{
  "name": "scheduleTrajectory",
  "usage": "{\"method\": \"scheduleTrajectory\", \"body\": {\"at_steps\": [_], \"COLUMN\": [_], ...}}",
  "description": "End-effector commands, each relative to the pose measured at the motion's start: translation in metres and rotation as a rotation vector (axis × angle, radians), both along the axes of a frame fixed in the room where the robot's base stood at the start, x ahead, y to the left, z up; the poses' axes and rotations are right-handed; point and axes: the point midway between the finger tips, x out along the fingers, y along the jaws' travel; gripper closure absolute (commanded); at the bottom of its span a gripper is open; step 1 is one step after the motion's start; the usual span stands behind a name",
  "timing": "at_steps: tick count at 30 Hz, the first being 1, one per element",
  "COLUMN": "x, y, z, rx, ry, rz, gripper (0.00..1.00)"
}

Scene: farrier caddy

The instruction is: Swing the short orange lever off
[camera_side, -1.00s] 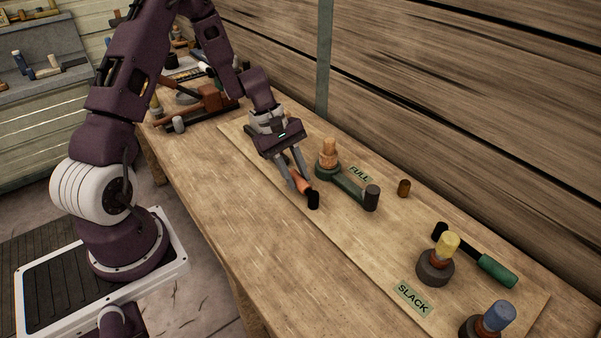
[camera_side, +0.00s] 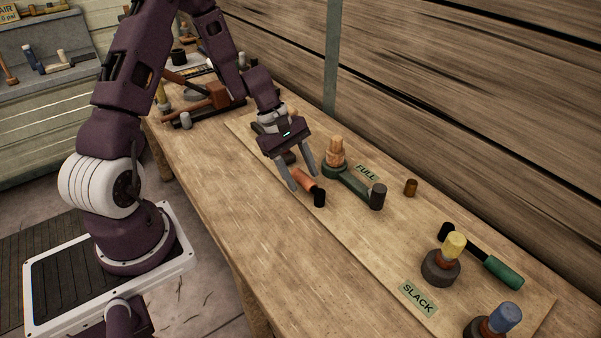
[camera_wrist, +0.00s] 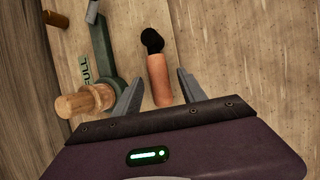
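The short orange lever (camera_side: 304,180) lies low over the board, its black end (camera_side: 319,198) pointing toward the lower right. It also shows in the wrist view (camera_wrist: 159,80), with the black end at the top. My gripper (camera_side: 304,182) is open, with one finger on each side of the orange handle. In the wrist view there is a visible gap between the handle and each fingertip, so it is not gripped. The lever's rear end is hidden behind my gripper.
A green lever (camera_side: 354,186) with a wooden knob (camera_side: 335,152) and dark end lies close right, by the FULL label (camera_side: 367,172). Farther right are a brown peg (camera_side: 410,188), a yellow-topped post (camera_side: 453,245), a green-handled lever (camera_side: 503,272) and a blue-topped post (camera_side: 506,318). The front bench is clear.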

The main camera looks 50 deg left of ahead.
Motion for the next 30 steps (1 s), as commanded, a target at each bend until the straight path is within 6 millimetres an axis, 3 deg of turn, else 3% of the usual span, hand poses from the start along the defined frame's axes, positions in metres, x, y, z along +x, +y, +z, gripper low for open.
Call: {"method": "scheduleTrajectory", "body": {"at_steps": [6, 15, 18, 30], "x": [0.0, -0.01, -0.013, -0.013], "y": [0.002, 0.024, 0.027, 0.027], "z": [0.004, 0.055, 0.063, 0.064], "rx": [0.002, 0.003, 0.002, 0.0], "ry": [-0.002, -0.004, -0.002, 0.0], "rz": [-0.001, -0.001, -0.001, -0.001], "gripper": [0.51, 0.51, 0.51, 0.51]}}
